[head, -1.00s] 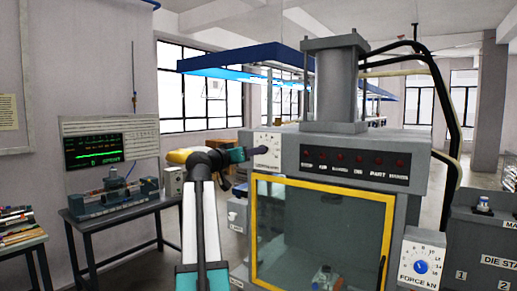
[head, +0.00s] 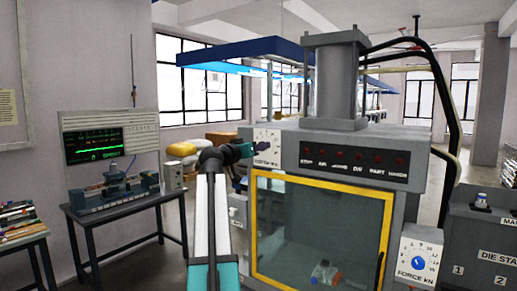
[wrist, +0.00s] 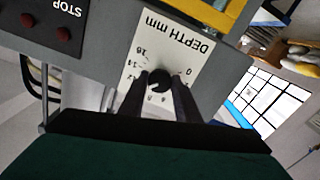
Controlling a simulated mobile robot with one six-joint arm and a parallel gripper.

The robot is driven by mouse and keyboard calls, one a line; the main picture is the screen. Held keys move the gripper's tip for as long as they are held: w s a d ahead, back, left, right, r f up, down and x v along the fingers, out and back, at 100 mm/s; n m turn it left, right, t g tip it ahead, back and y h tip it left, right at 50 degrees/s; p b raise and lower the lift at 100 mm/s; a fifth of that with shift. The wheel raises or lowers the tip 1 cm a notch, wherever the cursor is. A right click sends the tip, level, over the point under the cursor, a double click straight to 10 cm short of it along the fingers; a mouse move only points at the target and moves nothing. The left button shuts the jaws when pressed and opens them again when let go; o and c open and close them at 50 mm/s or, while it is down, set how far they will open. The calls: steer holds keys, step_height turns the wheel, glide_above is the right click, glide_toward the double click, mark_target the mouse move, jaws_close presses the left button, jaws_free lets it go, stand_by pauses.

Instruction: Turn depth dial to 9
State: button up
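The depth dial's white plate (head: 267,135) is on the grey press front, left of the row of red buttons. In the wrist view the plate (wrist: 190,48) shows upside down, marked "DEPTH mm" with a ring of numbers. Its dark round knob (wrist: 160,80) sits between the two dark fingers of my gripper (wrist: 162,88). The fingers reach either side of the knob; whether they press on it I cannot tell. They hide part of the scale, and I cannot read the setting. In the head view my gripper (head: 247,150) is at the plate's lower left.
The yellow-framed door (head: 253,225) is below the dial. A force dial (head: 419,262) with a blue knob is at the right, beside the die station (head: 490,235). A bench with a green-trace screen (head: 95,145) stands left. Open floor lies between bench and press.

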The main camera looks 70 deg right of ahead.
steer(key=shift+a, duration=0.1)
steer(key=shift+c, duration=0.5)
steer(key=shift+n, duration=0.5)
steer(key=shift+n+b, duration=0.75)
steer(key=shift+n, duration=1.85)
steer(key=shift+r, duration=0.1)
